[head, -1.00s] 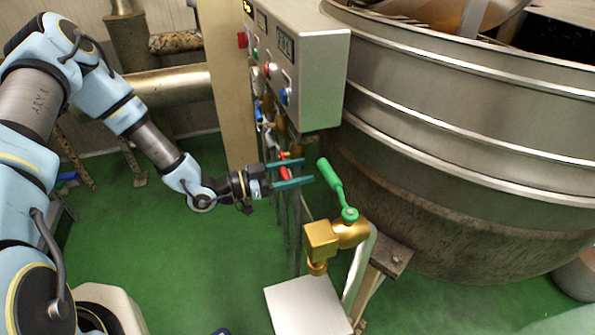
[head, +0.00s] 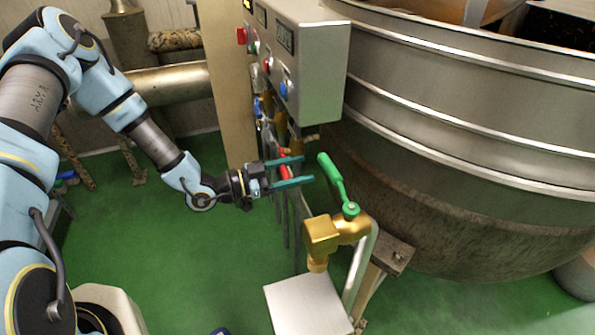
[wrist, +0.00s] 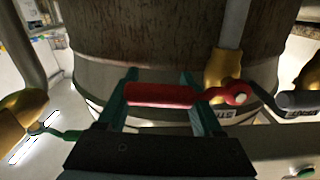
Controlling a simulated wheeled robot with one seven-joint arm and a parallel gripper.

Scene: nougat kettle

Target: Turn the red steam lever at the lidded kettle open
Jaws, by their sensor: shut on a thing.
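The red steam lever (wrist: 160,95) has a long red grip that lies crosswise between my gripper's teal fingers in the wrist view. Its red arm runs right to a pivot on a brass valve (wrist: 222,78). In the head view the red grip (head: 285,173) shows as a small patch between the fingers, partly hidden. My gripper (head: 307,170) is shut on the red lever; it also fills the lower middle of the wrist view (wrist: 156,84). A large steel kettle (head: 460,130) stands to the right; a lid cannot be made out clearly.
A green-handled lever (head: 330,176) on a brass valve (head: 322,238) stands close right of my fingers. A grey control box (head: 318,75) hangs above. A grey-handled lever (wrist: 298,99) is at right in the wrist view. Green floor (head: 170,260) is open below my arm.

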